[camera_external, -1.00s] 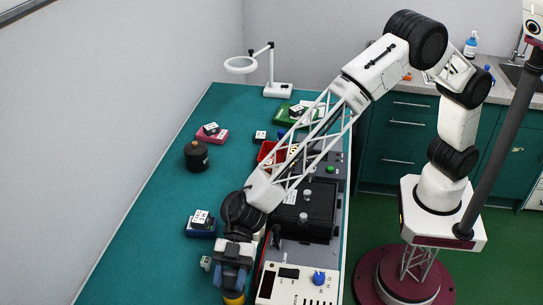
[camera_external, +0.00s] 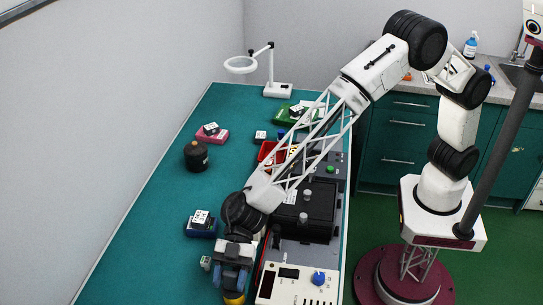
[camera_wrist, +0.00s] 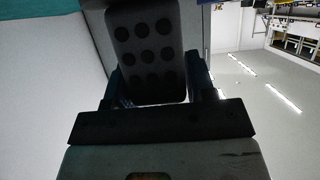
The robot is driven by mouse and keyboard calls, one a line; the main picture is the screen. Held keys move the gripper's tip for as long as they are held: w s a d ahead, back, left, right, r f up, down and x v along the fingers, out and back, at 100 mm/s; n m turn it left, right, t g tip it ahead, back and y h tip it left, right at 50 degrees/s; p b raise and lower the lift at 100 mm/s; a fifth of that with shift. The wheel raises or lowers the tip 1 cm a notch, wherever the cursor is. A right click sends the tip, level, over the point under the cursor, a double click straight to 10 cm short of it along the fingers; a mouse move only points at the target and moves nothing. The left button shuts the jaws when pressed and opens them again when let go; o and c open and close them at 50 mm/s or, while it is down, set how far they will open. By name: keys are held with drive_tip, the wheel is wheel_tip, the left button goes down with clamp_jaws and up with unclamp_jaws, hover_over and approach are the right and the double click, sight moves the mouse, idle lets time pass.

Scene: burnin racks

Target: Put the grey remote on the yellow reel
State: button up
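The grey remote (camera_wrist: 150,45), dark with rows of round buttons, stands between the two fingers of my gripper (camera_wrist: 155,88) in the wrist view. The fingers sit on both sides of its lower end and appear shut on it. In the external view my gripper (camera_external: 233,282) is low at the near end of the green bench. The yellow reel (camera_external: 234,299) shows just below it at the bottom edge, mostly hidden by the gripper. I cannot tell whether the remote touches the reel; the remote cannot be made out in the external view.
A white panel device (camera_external: 297,286) with a blue knob stands close right of my gripper, with a black box (camera_external: 308,213) behind it. A blue block (camera_external: 201,231) and a dark pot (camera_external: 196,158) stand farther back. The bench's left side is mostly clear.

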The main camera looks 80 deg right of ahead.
drive_tip(key=o, duration=0.3)
drive_tip(key=shift+s+d+f, duration=0.15)
drive_tip(key=shift+f, duration=0.95)
drive_tip(key=shift+o, duration=0.2)
drive_tip(key=shift+r, duration=0.45)
drive_tip(key=r+v, duration=0.1)
drive_tip(key=v, duration=1.1)
drive_tip(key=shift+r, duration=0.35)
